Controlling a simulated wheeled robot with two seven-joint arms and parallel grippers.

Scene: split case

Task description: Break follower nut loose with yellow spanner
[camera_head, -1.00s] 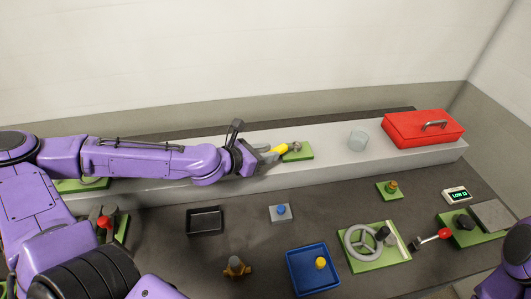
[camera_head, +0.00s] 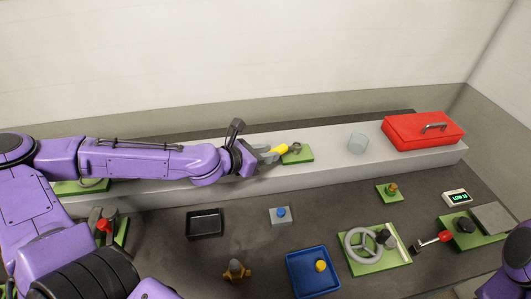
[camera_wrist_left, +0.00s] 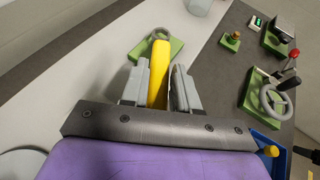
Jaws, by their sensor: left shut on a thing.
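My left gripper (camera_head: 268,154) is shut on the yellow spanner (camera_head: 281,149) above the pale raised ledge. In the left wrist view, the spanner (camera_wrist_left: 157,80) lies between the two grey fingers and points away from the wrist. Its far end reaches over a green plate (camera_head: 305,155), which also shows in the wrist view (camera_wrist_left: 175,49). A small dark fitting (camera_head: 295,147) on that plate sits at the spanner's far end. I cannot tell whether this is the follower nut or whether the spanner is seated on it. My right gripper is out of view.
A clear cup (camera_head: 357,143) and a red case (camera_head: 420,130) stand farther right on the ledge. On the dark bench are a black tray (camera_head: 205,236), a blue tray (camera_head: 294,283), a grey handwheel (camera_head: 352,246) and a small green block (camera_head: 383,196). The ledge between plate and cup is clear.

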